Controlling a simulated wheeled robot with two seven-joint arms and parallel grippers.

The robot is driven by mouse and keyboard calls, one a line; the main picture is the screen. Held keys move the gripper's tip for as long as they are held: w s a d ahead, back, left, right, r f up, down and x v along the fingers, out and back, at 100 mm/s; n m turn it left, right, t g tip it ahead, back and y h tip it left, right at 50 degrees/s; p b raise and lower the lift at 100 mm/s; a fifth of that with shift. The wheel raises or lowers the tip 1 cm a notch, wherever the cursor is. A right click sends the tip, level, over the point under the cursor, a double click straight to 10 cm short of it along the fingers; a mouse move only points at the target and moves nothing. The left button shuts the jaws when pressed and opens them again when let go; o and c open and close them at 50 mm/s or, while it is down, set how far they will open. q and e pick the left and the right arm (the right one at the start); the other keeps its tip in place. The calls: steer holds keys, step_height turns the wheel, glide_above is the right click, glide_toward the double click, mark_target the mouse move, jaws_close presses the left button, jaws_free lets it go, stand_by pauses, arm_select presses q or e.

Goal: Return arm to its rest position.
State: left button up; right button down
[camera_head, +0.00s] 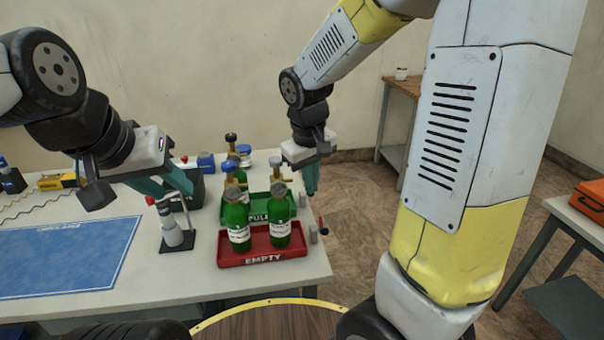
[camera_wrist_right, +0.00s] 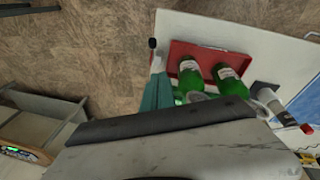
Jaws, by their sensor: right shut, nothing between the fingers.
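My right gripper (camera_head: 311,181) hangs in the air at the right end of the bench, pointing down, beside the green tray. Its teal fingers (camera_wrist_right: 157,92) are shut with nothing between them and show in the right wrist view. My right arm (camera_head: 462,130) bends down from the top and fills the right of the head view. My left gripper (camera_head: 172,184) hovers over the middle of the bench near a dark box. Its finger gap is not clear.
A red tray (camera_head: 227,262) marked EMPTY holds two green cylinders (camera_head: 238,226), (camera_head: 280,232). Behind it, a green tray (camera_head: 289,196) holds more cylinders with regulators. A stand with a white cylinder (camera_head: 172,236) and a blue mat (camera_head: 62,258) lie left. Open floor (camera_head: 355,215) lies right.

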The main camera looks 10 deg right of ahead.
steer(key=s+d+r+m+t+y, duration=0.2)
steer(key=s+r+m+t+y, duration=0.1)
steer(key=s+r, duration=0.8)
steer(key=s+m+t, duration=0.1)
steer(key=s, duration=0.2)
steer(key=shift+r, duration=0.3)
